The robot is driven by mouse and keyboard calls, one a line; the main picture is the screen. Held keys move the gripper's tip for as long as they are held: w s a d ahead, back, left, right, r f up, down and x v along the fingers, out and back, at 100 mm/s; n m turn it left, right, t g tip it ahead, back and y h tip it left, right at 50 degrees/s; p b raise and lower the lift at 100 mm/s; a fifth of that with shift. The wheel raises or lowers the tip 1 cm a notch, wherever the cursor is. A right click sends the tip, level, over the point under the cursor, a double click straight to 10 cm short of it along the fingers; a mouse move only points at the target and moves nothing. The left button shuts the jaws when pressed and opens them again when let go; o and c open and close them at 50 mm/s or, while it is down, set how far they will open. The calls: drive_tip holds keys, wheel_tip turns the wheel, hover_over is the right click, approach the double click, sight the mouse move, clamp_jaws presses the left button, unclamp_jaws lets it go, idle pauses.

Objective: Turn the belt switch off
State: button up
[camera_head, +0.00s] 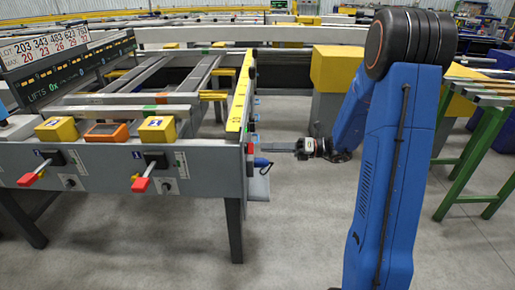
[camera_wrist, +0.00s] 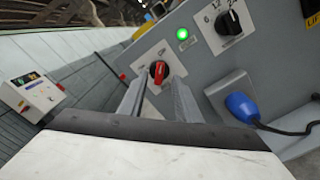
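The belt switch is most likely the red rotary knob (camera_wrist: 158,72) on a white plate on the grey end panel (camera_wrist: 205,72) in the wrist view. Its handle stands roughly upright in the picture. A green lamp (camera_wrist: 182,34) glows above it to the right. My gripper (camera_wrist: 157,84) is open, with one finger on each side of the knob in the picture. I cannot tell whether the fingers touch it.
A black selector knob (camera_wrist: 228,22) sits right of the lamp. A blue plug (camera_wrist: 243,106) with a cable sticks out at lower right, close to my gripper. The runout table (camera_head: 215,165) has red-handled levers in front.

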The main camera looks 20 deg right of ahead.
sight(249, 148)
drive_tip(key=shift+x, duration=2.2)
drive_tip(key=shift+c, duration=0.2)
clamp_jaws()
